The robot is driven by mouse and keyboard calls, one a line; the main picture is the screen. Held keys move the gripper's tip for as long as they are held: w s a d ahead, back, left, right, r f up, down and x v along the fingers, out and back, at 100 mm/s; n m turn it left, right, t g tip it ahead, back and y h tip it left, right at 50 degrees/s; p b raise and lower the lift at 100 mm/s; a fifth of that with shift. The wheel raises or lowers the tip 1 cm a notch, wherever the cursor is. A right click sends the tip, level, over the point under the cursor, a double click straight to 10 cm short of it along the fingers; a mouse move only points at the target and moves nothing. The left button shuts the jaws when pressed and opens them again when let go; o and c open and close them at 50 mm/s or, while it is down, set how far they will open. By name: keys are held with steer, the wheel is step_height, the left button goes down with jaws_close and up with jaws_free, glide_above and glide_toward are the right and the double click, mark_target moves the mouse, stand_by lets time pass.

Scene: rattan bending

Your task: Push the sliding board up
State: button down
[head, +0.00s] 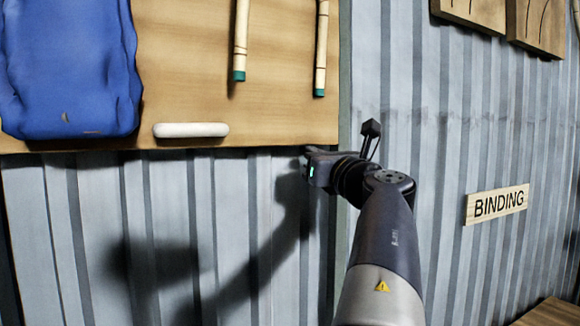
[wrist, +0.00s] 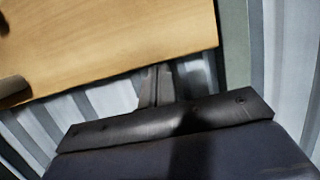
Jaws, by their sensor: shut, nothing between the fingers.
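The wooden sliding board (head: 275,105) hangs on the corrugated wall at the upper left of the head view. Its lower edge and lower right corner show, and a white rounded handle (head: 191,130) sits near that edge. The board also fills the upper left of the wrist view (wrist: 110,40). My gripper (head: 308,153) is at the board's lower edge, close to its right corner. In the wrist view my gripper (wrist: 155,86) has its fingers together and empty, just below the edge. I cannot tell whether they touch the board.
A blue cloth-like item (head: 68,65) and two green-tipped rattan poles (head: 240,45) (head: 320,50) are on the board. A BINDING sign (head: 497,204) and small wooden panels (head: 480,10) are on the wall at right. The wall (head: 90,230) below the board is clear.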

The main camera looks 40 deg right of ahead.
mark_target(311, 124)
step_height(311, 124, up, 10)
steer(key=shift+r+p, duration=0.1)
steer(key=shift+p, duration=1)
steer(key=shift+s+a+r, duration=0.1)
steer(key=shift+r, duration=0.2)
steer(key=shift+r, duration=0.1)
steer(key=f+b, duration=0.1)
steer(key=f, duration=0.1)
steer(key=f+b, duration=0.2)
steer(key=shift+w+f, duration=0.2)
steer(key=shift+f, duration=0.05)
steer(key=shift+s+f+b, duration=0.5)
steer(key=shift+s+f, duration=0.05)
steer(key=shift+s, duration=0.1)
steer(key=b+v, duration=0.3)
steer(key=v, duration=0.5)
steer(key=shift+s+a, duration=0.15)
steer(key=shift+s, duration=0.25)
steer(key=shift+w+r, duration=0.15)
